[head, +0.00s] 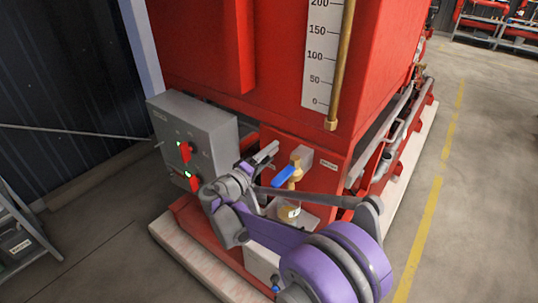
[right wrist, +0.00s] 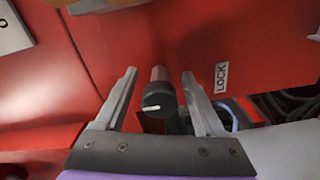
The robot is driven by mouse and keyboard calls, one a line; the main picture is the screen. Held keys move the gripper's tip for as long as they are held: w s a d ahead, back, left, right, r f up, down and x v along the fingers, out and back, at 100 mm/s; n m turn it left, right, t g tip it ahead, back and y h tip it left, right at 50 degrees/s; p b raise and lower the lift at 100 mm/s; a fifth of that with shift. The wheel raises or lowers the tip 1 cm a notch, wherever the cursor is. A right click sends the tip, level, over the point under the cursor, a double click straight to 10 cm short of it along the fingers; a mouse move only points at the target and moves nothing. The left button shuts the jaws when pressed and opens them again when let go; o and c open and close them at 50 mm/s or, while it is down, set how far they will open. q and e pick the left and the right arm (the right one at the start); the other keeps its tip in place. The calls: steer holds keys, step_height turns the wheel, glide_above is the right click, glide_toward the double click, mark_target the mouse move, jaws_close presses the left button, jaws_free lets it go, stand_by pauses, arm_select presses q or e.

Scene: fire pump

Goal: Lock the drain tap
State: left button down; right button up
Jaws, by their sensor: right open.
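In the right wrist view, a black knob (right wrist: 157,99) with a white mark and a copper-coloured stem stands out from a red panel, beside a LOCK label (right wrist: 221,78). I cannot tell for sure whether this knob is the drain tap. My right gripper (head: 268,156) is open, its two fingers on either side of the knob with visible gaps. In the head view, a brass valve with a blue lever (head: 285,175) is just right of my right gripper. The knob is not discernible there. My left gripper is not in view.
A grey control box (head: 195,135) with red switches and green lights stands left of my right gripper. A red tank (head: 270,50) with a white scale (head: 322,50) rises above. Pipes run along the right side. The floor (head: 480,190) on the right is clear.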

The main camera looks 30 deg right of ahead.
steer(key=b+v, duration=0.1)
steer(key=v, duration=0.9)
steer(key=shift+a, duration=0.4)
steer(key=shift+s, duration=0.1)
